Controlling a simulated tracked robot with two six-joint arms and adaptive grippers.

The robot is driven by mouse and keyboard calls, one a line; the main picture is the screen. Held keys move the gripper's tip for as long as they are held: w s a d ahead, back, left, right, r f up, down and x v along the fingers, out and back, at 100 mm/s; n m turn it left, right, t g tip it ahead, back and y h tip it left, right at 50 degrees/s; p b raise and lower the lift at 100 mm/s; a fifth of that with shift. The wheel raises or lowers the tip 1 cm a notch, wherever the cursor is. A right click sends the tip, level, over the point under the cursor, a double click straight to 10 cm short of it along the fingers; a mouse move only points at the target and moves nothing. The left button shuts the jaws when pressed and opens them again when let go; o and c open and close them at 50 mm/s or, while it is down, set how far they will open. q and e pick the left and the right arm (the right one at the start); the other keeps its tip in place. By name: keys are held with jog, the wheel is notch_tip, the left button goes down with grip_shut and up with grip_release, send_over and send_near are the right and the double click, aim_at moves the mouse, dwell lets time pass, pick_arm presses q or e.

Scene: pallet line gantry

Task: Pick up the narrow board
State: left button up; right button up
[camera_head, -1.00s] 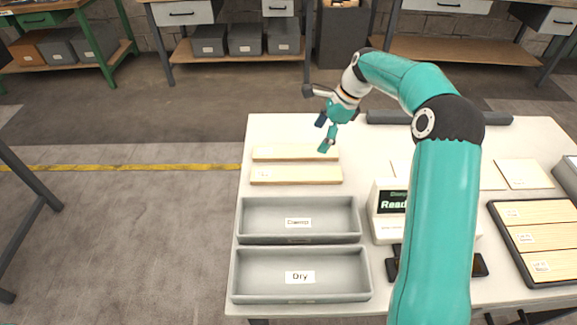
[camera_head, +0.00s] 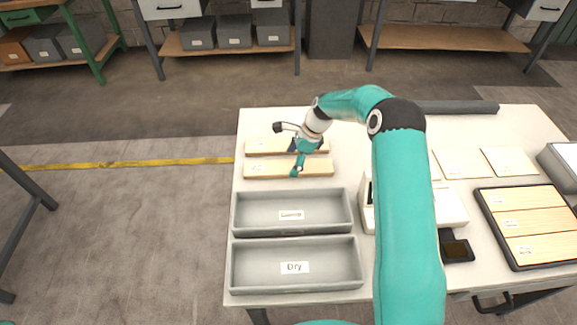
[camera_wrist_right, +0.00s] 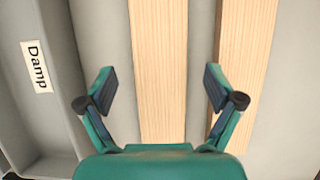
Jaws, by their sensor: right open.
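Two pale wooden boards lie side by side at the table's left end: a front board (camera_head: 255,168) and a back board (camera_head: 262,147). The back one looks slightly slimmer in the head view, but I cannot be sure which is narrower. My right gripper (camera_head: 300,160) is open and empty above them. In the right wrist view, the front board (camera_wrist_right: 160,75) runs between the open fingers of the right gripper (camera_wrist_right: 159,78). The right-hand finger overlaps the near edge of the back board (camera_wrist_right: 246,60). No contact shows. My left gripper is not in view.
Grey trays labelled Damp (camera_head: 292,231) and Dry (camera_head: 295,290) stand in front of the boards. A white device (camera_head: 450,206) sits right of them, partly behind my arm. A dark tray (camera_head: 512,262) with several boards is at the right. Flat pale panels (camera_head: 462,164) lie behind it.

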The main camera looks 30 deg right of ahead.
jog(key=shift+x, duration=1.15)
jog(key=shift+d, duration=0.1)
jog(key=c, duration=1.3)
jog(key=shift+c, duration=0.2)
jog(key=shift+r, duration=0.15)
